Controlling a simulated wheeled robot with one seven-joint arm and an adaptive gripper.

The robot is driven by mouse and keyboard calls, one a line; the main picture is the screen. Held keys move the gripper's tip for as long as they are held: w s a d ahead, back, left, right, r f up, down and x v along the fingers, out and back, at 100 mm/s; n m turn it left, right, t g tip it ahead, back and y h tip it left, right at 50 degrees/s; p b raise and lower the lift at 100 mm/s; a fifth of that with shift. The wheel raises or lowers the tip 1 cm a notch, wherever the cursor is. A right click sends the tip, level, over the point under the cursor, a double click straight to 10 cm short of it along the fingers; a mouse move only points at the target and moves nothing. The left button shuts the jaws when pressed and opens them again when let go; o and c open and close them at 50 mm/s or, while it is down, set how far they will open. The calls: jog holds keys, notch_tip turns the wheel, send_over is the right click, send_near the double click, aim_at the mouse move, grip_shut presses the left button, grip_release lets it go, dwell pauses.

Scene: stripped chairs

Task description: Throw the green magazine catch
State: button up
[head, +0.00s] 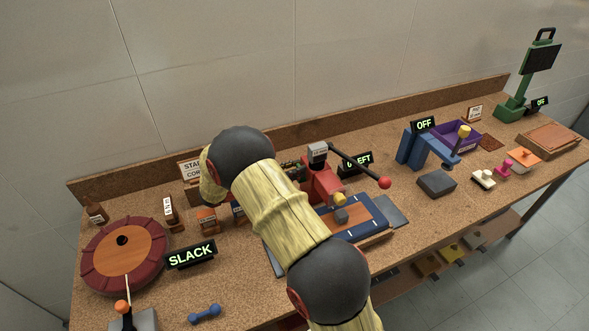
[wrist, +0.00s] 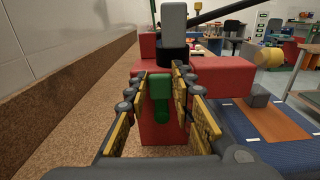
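The green magazine catch (wrist: 160,88) is in the middle of the wrist view, a small upright green piece against the front of a red machine (wrist: 148,128). My gripper (wrist: 160,78) is open, with one yellow-padded finger on each side of the catch. A narrow gap seems to show on both sides, but contact is hard to judge. In the head view the red machine (head: 322,185) stands mid-bench, and my arm hides the catch and most of my gripper.
A long black lever with a red ball (head: 385,183) sticks out right of the machine. A blue-edged board (head: 372,231) lies in front. A round red-brown turntable (head: 93,255) and a "SLACK" sign (head: 190,254) are at left. A blue stand (head: 417,150) is at right.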

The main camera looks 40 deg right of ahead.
aim_at(310, 176)
grip_shut()
jog(key=m, duration=0.1)
jog(key=s+m, duration=0.2)
jog(key=shift+a+f+m, duration=0.15)
jog(key=shift+a+m, duration=0.1)
jog(key=shift+m, duration=0.15)
jog(key=m, duration=0.1)
jog(key=s+m, duration=0.1)
jog(key=f+m, duration=0.1)
jog(key=shift+s+a+m, duration=0.2)
jog(key=shift+s+m, duration=0.1)
jog(key=shift+m, duration=0.1)
jog(key=m+b, duration=0.1)
jog(key=s+f+m, duration=0.1)
jog(key=m, duration=0.1)
jog(key=f+m+b, duration=0.1)
jog(key=shift+s+a+b, duration=0.2)
jog(key=shift+s+b, duration=0.05)
jog(key=shift+b, duration=0.1)
jog(key=shift+s+a+f+m+b, duration=0.1)
jog(key=shift+f+m+b, duration=0.35)
jog(key=shift+m, duration=0.35)
jog(key=shift+s+d+f+m+b, duration=0.1)
jog(key=shift+s+f+m+b, duration=0.1)
jog(key=shift+m+b, duration=0.5)
jog(key=shift+s+a+f+m+b, duration=0.1)
jog(key=shift+f+m+b, duration=0.25)
jog(key=shift+m, duration=0.55)
jog(key=shift+o, duration=2.2)
grip_release()
